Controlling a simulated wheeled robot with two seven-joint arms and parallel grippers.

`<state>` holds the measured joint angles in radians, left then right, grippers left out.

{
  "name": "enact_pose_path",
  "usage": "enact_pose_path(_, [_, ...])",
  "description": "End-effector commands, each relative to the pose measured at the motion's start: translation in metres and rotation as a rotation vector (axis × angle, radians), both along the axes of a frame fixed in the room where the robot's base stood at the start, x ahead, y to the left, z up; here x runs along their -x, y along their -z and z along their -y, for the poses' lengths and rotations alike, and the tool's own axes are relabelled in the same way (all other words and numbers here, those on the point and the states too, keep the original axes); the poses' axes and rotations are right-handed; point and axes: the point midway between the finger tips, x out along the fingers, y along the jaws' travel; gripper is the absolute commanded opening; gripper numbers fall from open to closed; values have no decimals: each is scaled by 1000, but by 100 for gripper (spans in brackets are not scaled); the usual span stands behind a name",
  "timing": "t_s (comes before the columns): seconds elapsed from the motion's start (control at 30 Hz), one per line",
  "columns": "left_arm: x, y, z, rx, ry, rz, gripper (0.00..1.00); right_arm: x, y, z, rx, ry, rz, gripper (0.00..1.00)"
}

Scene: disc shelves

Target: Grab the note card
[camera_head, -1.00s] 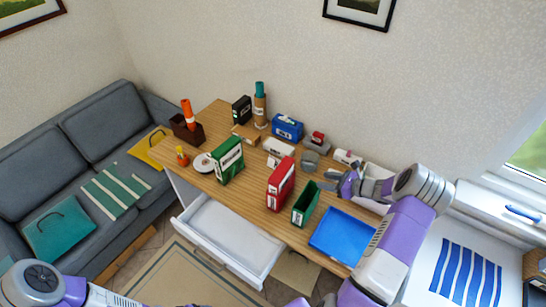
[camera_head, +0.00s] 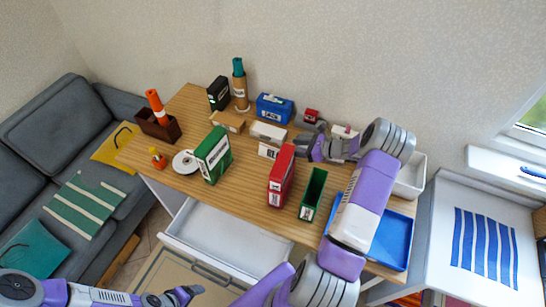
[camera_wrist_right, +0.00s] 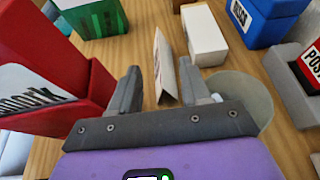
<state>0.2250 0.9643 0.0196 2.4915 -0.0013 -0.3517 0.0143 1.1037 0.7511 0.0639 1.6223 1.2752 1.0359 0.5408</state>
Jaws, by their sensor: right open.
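The note card (camera_head: 268,151), a small white folded card, stands on the wooden desk in front of a white box. In the right wrist view the card (camera_wrist_right: 163,68) stands ahead, edge-on, in the gap between my fingers and not gripped. My right gripper (camera_head: 303,145) is open, just right of the card in the head view; its two grey fingers (camera_wrist_right: 160,80) are spread in the wrist view. My left gripper (camera_head: 186,294) is low at the bottom of the head view, away from the desk top; its jaw opening is unclear.
A red binder box (camera_head: 281,176) and a green binder box (camera_head: 213,155) stand near the card. The white box (camera_head: 268,133), a blue box (camera_head: 274,109) and a small red item (camera_head: 310,115) are behind. A blue tray (camera_head: 397,243) and an open drawer (camera_head: 225,235) are nearer.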

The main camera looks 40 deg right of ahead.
Motion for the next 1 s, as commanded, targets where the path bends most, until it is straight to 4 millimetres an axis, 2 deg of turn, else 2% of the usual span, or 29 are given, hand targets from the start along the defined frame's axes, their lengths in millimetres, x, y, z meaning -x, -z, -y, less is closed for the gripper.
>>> enact_pose_path(0.03, [0, 12, 0, 0, 0, 1, 79, 0, 12, 0, 0, -1, 0, 47])
enact_pose_path(0.2, [0, 23, 0, 0, 0, 1, 79, -1, 23, -1, 0, -1, 1, 47])
enact_pose_path(0.57, [0, 23, 0, 0, 0, 1, 79, -26, 32, -15, -1, -2, 2, 47])
enact_pose_path(0.83, [-1, 24, 0, 0, 0, 1, 79, -57, 43, -34, 0, -4, 2, 47])
enact_pose_path(1.0, [-1, 24, 0, 0, 0, 1, 79, -64, 46, -36, 0, -1, 0, 47])
